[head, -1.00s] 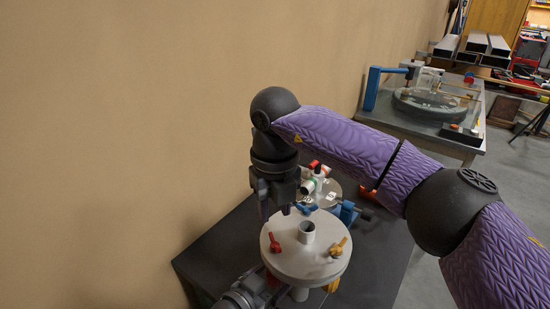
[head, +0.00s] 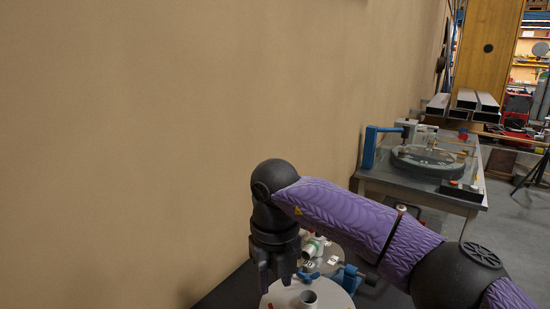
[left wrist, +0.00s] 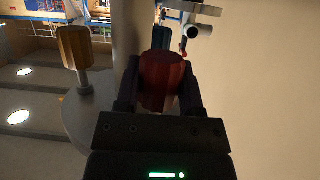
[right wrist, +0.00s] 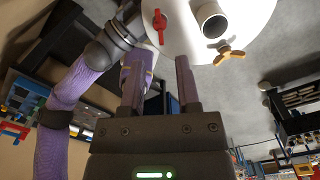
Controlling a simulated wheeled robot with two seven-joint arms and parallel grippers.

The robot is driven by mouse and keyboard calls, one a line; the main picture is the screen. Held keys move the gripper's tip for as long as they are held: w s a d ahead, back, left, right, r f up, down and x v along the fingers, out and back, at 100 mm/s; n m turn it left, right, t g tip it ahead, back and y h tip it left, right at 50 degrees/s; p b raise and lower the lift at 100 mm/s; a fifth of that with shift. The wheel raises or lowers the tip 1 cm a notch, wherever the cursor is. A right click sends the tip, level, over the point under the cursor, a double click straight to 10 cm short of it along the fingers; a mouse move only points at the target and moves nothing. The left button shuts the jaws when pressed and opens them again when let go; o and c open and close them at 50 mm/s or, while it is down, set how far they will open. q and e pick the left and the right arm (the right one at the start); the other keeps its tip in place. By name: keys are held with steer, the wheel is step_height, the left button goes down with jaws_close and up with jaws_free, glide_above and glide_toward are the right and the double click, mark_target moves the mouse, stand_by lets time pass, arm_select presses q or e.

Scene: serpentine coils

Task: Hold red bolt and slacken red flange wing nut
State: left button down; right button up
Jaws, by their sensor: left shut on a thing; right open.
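The red flange wing nut (right wrist: 160,25) is on the pale round flange (right wrist: 263,18) in the right wrist view. My right gripper (right wrist: 158,75) is open and empty, its fingers pointing toward the flange, apart from the nut. In the head view my right gripper (head: 275,284) hangs over the left edge of the flange (head: 330,294). In the left wrist view my left gripper (left wrist: 160,85) is shut on the red bolt (left wrist: 162,78), a ribbed dark red head under the flange. The bolt's shank is hidden, and my left gripper is outside the head view.
A yellow wing nut (right wrist: 230,53) and white pipe stub (right wrist: 212,22) stand on the flange. A blue wing nut (head: 308,277) is beside my right gripper. A yellow bolt head (left wrist: 75,45) is near my left gripper. A wall (head: 130,150) rises at the left.

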steer(key=shift+f, duration=3.5)
jaws_close()
